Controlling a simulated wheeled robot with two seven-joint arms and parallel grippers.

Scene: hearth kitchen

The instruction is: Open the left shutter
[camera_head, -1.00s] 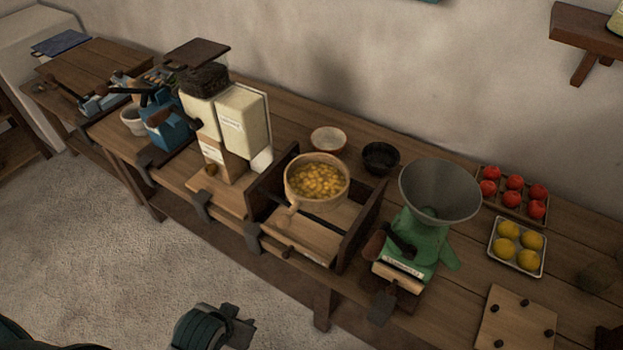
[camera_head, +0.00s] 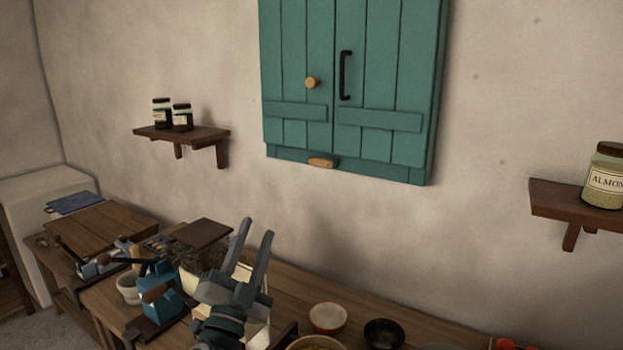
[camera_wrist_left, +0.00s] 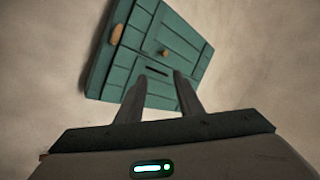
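The teal shutters (camera_head: 382,80) hang closed on the wall, and they also show tilted in the left wrist view (camera_wrist_left: 125,72). The left shutter (camera_head: 291,60) has a round wooden knob (camera_head: 312,82). The right shutter has a black bar handle (camera_head: 345,75). A small wooden piece (camera_head: 321,162) sits on the bottom rail below both. My left gripper (camera_head: 257,242) is raised over the counter, below and left of the shutters, fingers apart and empty. In the left wrist view its fingers (camera_wrist_left: 160,92) point toward the shutters, not touching them. My right gripper is not in view.
A wall shelf (camera_head: 185,134) with two jars is left of the shutters. Another shelf (camera_head: 570,202) with an almond jar is at right. Below, the wooden counter (camera_head: 285,285) holds grinders, bowls and a pot. The wall space before the shutters is clear.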

